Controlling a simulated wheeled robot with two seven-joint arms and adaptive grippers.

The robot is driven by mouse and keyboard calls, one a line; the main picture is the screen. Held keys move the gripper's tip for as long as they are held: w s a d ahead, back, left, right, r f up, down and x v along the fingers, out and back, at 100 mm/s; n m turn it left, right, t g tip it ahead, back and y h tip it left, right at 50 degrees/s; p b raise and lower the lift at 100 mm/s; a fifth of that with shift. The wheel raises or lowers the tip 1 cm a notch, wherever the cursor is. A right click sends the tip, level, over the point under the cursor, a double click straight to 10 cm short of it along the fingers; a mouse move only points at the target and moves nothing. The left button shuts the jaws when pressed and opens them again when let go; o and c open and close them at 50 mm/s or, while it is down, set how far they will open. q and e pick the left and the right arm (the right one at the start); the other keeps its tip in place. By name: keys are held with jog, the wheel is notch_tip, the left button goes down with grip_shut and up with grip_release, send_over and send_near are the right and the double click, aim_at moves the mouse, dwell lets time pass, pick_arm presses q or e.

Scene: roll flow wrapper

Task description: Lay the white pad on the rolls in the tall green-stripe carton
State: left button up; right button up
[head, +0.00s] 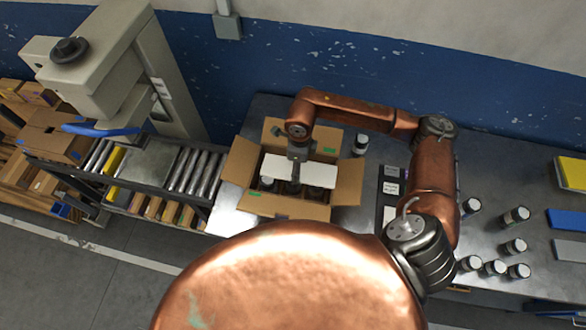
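The open brown carton (289,208) with green marks on its flaps stands on the metal table, its flaps folded outward. The white pad (275,167) lies level or nearly so in the carton's opening, across its back and middle part. Dark rolls with pale tops (267,184) show in front of the pad; the others are hidden. My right gripper (295,184) points down over the middle of the pad and overlaps it. Whether its fingers pinch the pad or only touch it cannot be told. My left gripper is out of view.
A roller conveyor (186,170) and a grey machine (103,50) stand at the left. A roll (361,144) stands just right of the carton. Several rolls (514,216) and yellow and blue stacks (567,219) lie at the right. A blue wall rises behind.

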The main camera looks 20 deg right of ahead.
jog(key=shift+w+a+f, duration=0.2)
jog(key=shift+w+f, duration=0.15)
jog(key=shift+f, duration=0.25)
jog(key=shift+w+a+f, duration=0.15)
jog(key=shift+w+f, duration=0.15)
jog(key=shift+f, duration=0.25)
jog(key=f+p, duration=0.1)
jog(key=f, duration=0.2)
jog(key=shift+w+a+f+p, duration=0.15)
jog(key=shift+w+f+p, duration=0.05)
jog(key=shift+w+p, duration=0.2)
jog(key=shift+s+f, duration=0.1)
jog(key=shift+f, duration=0.25)
jog(key=o, duration=0.4)
jog(key=shift+f, duration=0.1)
jog(key=o, duration=0.4)
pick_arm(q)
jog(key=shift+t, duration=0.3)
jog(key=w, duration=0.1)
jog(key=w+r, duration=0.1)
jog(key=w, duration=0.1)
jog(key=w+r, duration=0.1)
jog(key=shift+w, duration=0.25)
pick_arm(e)
jog(key=shift+o, duration=0.2)
